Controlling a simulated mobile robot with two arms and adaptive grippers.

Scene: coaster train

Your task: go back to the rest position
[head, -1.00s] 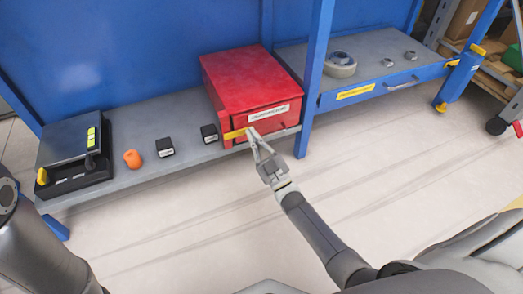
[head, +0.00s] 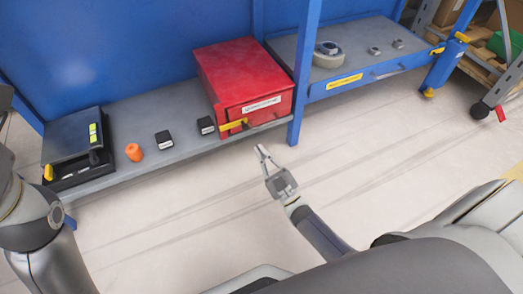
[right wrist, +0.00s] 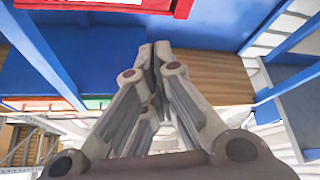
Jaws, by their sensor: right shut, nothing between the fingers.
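My right gripper (head: 262,152) is shut and empty in the head view. It hangs over the floor in front of the shelf, apart from the red drawer box (head: 245,80). In the right wrist view its fingers (right wrist: 155,50) are together with nothing between them. Part of my left arm shows at the left edge of the head view, but its gripper is not in view.
The grey shelf (head: 185,143) holds a black case (head: 75,140), an orange cylinder (head: 134,152) and two small black boxes. A blue post (head: 303,75) stands right of the red box. A blue bench with a tape roll (head: 328,55) is beyond. The floor (head: 400,150) is clear.

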